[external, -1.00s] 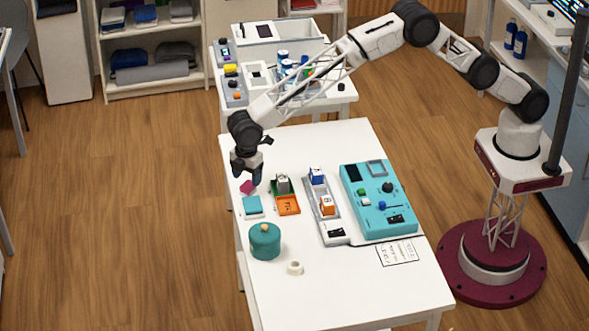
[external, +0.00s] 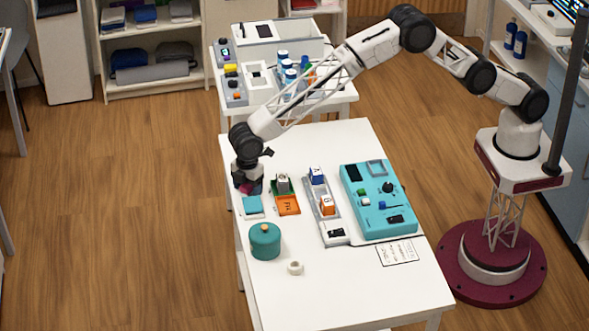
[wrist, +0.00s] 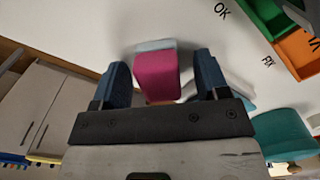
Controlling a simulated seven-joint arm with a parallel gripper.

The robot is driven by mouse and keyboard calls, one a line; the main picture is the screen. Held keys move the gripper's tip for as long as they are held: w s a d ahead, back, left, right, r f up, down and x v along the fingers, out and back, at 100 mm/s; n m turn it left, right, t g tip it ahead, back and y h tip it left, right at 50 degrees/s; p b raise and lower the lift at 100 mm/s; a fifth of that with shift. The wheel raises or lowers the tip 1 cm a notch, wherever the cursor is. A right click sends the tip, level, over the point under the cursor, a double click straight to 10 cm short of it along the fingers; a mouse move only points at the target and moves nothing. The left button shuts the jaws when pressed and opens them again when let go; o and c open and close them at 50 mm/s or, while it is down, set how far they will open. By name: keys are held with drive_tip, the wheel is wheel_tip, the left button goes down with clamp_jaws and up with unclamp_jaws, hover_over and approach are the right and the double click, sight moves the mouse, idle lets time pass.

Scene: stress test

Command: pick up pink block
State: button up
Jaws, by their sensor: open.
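The pink block (wrist: 157,78) shows in the wrist view between the two blue fingers of my gripper (wrist: 160,80). A pale grey-blue strip shows along its far edge. The fingers are open, with visible gaps on both sides of the block. In the external view my gripper (external: 247,186) is low at the left edge of the white table, pointing down, and mostly covers the block. Whether the fingers touch the table cannot be told.
A teal square (external: 252,205) lies just in front of my gripper. Green and orange trays (external: 288,208) are to its right, then a grey rail and a teal panel (external: 378,215). A teal lidded pot (external: 265,241) and a small white ring (external: 295,268) stand nearer the front.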

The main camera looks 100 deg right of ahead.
drive_tip(key=c, duration=1.1)
drive_tip(key=shift+r, duration=0.15)
drive_tip(key=shift+r, duration=4.85)
drive_tip(key=o, duration=0.5)
drive_tip(key=c, duration=0.3)
